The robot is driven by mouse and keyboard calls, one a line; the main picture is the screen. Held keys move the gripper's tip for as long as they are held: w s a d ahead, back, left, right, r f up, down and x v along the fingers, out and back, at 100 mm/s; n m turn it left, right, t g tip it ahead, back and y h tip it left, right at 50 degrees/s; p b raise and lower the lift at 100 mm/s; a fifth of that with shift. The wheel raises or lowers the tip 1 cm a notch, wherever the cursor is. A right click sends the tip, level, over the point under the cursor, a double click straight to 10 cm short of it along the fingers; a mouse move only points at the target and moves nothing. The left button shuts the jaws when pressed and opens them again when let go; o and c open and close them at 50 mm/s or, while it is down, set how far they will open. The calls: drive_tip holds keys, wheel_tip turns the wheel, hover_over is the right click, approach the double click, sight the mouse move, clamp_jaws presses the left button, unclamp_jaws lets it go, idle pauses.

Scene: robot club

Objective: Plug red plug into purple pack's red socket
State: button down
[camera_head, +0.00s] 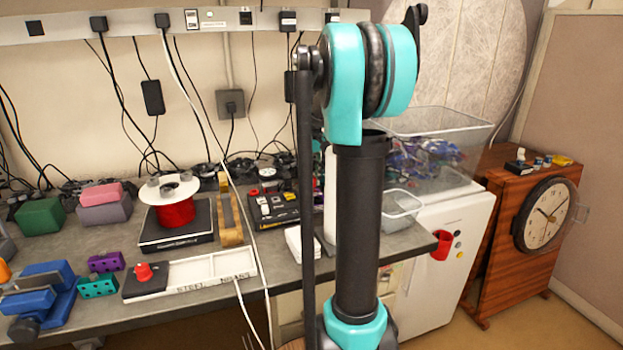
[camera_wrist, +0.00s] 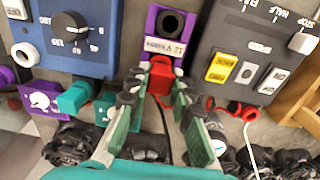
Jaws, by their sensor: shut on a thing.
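In the wrist view, my gripper (camera_wrist: 156,93) has its two fingers reaching forward toward the purple pack (camera_wrist: 180,54), with the red plug (camera_wrist: 160,80) between the fingertips. The plug is a small red block at the pack's near end. A dark cable runs back between the fingers. The pack has a round black opening at its far end and a pale printed label. The red socket cannot be told apart from the red plug, so I cannot tell whether the plug is seated or only close. In the head view my arm hides the gripper and the pack.
In the wrist view, a blue box with a black dial (camera_wrist: 75,25) stands left and a dark switch box (camera_wrist: 250,50) right. A red ring (camera_wrist: 241,110) lies right of the fingers. In the head view, the grey bench (camera_head: 285,270) is crowded; its front right corner is clearer.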

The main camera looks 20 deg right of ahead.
drive_tip(key=shift+f, duration=0.75)
idle(1.5)
drive_tip(key=c, duration=1.3)
unclamp_jaws()
drive_tip(key=shift+o, duration=0.2)
drive_tip(key=shift+r, duration=0.1)
wheel_tip(320, 180, up, 12)
